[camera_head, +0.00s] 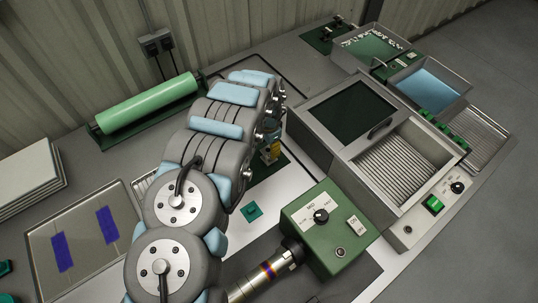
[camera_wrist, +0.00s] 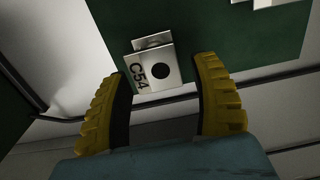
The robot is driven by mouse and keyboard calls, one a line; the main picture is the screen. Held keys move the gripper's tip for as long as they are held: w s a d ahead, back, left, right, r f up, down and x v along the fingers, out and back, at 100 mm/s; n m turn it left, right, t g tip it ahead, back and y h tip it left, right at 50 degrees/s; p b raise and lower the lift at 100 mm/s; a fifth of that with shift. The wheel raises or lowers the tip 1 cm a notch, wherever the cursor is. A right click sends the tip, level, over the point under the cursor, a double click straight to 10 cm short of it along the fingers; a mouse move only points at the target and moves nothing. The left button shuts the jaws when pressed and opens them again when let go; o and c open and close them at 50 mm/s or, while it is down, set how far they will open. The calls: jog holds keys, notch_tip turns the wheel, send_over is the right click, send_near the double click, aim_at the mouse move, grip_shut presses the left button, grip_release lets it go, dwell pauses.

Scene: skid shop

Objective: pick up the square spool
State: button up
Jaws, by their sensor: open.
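A white square-faced piece marked C54 (camera_wrist: 161,75), with a round black hole, appears to be the square spool. A second white plate edge shows behind its face. It sits over a dark green surface in the wrist view. My gripper (camera_wrist: 164,72) is open, its yellow ridged fingers on either side of the piece's near part. I cannot tell whether either finger touches it. In the head view, my gripper (camera_head: 270,152) shows only as a bit of yellow over a green mat, and my arm hides most of that spot.
A green control box (camera_head: 328,226) with a knob stands right of my arm, and a grey machine (camera_head: 385,150) stands beyond it. A small teal piece (camera_head: 252,211) lies on the bench. A green roller (camera_head: 148,104) stands at the back left. White stacked sheets (camera_head: 28,180) lie at far left.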

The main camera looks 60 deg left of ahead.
aim_at(269, 151)
jog(key=f, duration=0.1)
jog(key=f+b, duration=0.1)
jog(key=f, duration=0.1)
jog(key=shift+d+f, duration=0.25)
jog(key=shift+d, duration=0.1)
jog(key=shift+f, duration=0.9)
grip_shut()
